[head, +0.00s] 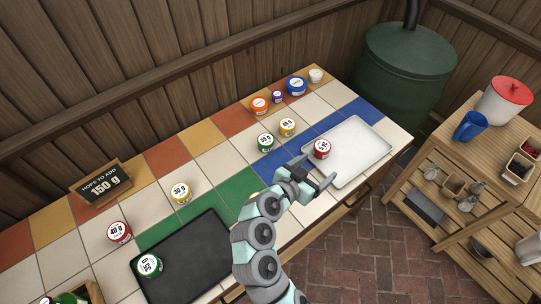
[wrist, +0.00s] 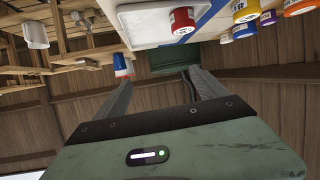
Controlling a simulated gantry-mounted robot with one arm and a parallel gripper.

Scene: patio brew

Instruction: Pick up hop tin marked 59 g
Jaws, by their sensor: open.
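Several lidded tins with weights on their lids stand on the tiled counter; none clearly reads 59 g. A red tin (head: 322,148) stands on the white tray (head: 362,142), its marking too small to read; a red tin also shows in the wrist view (wrist: 182,20). A green tin (head: 149,266) with a turned, unclear marking is on the dark tray (head: 190,262). Another green tin (head: 265,141) and a yellow tin (head: 287,126) stand mid-counter, markings unclear. My gripper (head: 314,171) is open and empty, near the white tray's front left, apart from the red tin.
A red tin reading 40 g (head: 119,231) and a yellow tin reading about 30 g (head: 181,193) stand left. Orange (head: 259,105) and blue (head: 296,86) tins stand behind. A sign (head: 102,184) reads 150 g. A shelf cart with a blue mug (head: 469,126) stands right.

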